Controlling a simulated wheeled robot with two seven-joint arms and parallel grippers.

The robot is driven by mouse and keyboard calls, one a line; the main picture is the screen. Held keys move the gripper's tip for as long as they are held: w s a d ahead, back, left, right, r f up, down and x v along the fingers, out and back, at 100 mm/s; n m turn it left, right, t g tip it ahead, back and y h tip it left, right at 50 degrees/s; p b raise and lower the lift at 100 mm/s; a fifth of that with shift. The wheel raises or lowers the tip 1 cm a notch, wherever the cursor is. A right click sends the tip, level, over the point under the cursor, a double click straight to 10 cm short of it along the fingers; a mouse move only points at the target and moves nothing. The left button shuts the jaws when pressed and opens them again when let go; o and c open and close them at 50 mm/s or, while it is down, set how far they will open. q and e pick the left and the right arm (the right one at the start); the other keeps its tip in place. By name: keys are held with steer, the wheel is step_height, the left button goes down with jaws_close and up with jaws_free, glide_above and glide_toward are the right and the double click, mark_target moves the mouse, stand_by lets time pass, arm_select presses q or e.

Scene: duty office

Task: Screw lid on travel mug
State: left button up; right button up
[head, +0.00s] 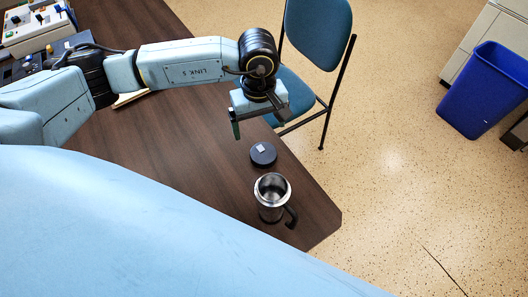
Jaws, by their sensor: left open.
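The travel mug (270,213) stands upright and open near the right end of the dark wooden desk. The lid (263,157) is a dark round disc with a small light tab on top. It lies on the desk just behind the mug, apart from it. My left gripper (259,122) is open and empty, above and behind the lid, apart from it. My right gripper is not in view.
The desk (190,150) is bare left of the mug, and its right edge is close to the mug. A blue chair (318,32) stands behind that edge. A blue bin (485,90) stands on the floor at right. Equipment (38,28) sits at the far left.

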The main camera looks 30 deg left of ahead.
arm_select(q)
glide_above(263, 153)
steer(key=f, duration=0.6)
steer(key=shift+s+a+f, duration=0.1)
steer(key=shift+a+f, duration=0.25)
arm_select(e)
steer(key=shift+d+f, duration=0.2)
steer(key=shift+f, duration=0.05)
arm_select(q)
steer(key=f, duration=0.3)
steer(key=f+b, duration=0.1)
steer(key=shift+w+d+f, duration=0.2)
steer(key=shift+d, duration=0.2)
steer(key=shift+f, duration=0.4)
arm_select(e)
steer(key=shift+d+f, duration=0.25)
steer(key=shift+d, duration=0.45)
